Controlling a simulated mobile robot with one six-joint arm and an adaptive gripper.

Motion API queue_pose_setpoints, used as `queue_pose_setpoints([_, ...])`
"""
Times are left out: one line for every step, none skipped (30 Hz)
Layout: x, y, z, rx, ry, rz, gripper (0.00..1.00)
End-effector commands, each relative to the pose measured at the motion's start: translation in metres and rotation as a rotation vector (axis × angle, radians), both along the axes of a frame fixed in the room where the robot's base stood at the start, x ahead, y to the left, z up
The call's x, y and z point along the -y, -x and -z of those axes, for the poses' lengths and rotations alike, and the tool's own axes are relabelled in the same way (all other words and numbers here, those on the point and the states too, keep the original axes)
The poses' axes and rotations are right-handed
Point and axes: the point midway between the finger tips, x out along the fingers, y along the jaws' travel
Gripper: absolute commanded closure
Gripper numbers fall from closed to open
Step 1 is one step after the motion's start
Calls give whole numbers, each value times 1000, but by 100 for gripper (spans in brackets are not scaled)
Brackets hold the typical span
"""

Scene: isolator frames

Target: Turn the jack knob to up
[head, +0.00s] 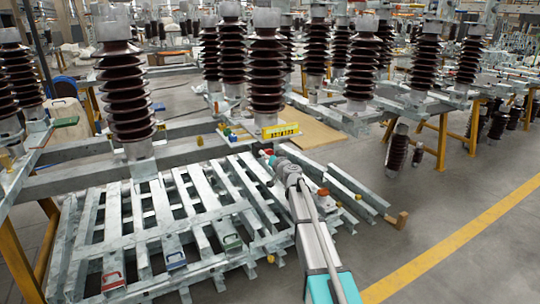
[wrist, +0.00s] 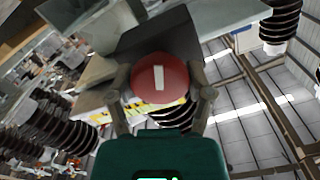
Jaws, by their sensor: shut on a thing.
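The jack knob (wrist: 150,88) is a red disc with a white bar mark. In the wrist view it sits between the two fingers of my gripper (wrist: 161,84), and the bar stands nearly upright in that picture. My gripper is shut on the knob, one finger at each side. In the head view my gripper (head: 276,162) reaches the beam end just below a yellow label plate (head: 281,131). A small patch of red shows at its tip; the knob's mark cannot be made out there.
Brown ribbed insulators (head: 126,92) stand in rows on galvanised steel frames. Slatted metal frames (head: 152,228) lie to the left of my arm, and loose beams (head: 352,188) lie to its right. The grey floor (head: 450,205) with a yellow line is clear at the right.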

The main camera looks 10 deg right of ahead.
Motion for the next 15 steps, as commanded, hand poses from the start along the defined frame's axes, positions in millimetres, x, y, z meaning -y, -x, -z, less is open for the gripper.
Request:
queue_pose_setpoints([2,-2,0,10,32,5,80])
queue_pose_setpoints([2,-2,0,17,52,5,80])
queue_pose_setpoints([2,-2,0,25,77,5,80])
queue_pose_setpoints([2,-2,0,31,95,5,80])
queue_pose_setpoints([2,-2,0,36,110,5,80])
queue_pose_setpoints([2,-2,0,42,130,5,80])
queue_pose_setpoints([2,-2,0,47,144,5,80])
queue_pose_setpoints([2,-2,0,51,156,5,80])
queue_pose_setpoints([2,-2,0,55,168,5,80])
queue_pose_setpoints([2,-2,0,58,178,5,80])
queue_pose_setpoints([2,-2,0,60,185,5,80])
queue_pose_setpoints([2,-2,0,63,194,5,80])
queue_pose_setpoints([2,-2,0,65,199,5,80])
queue_pose_setpoints([2,-2,0,66,204,5,80])
queue_pose_setpoints([2,-2,0,67,207,5,80])
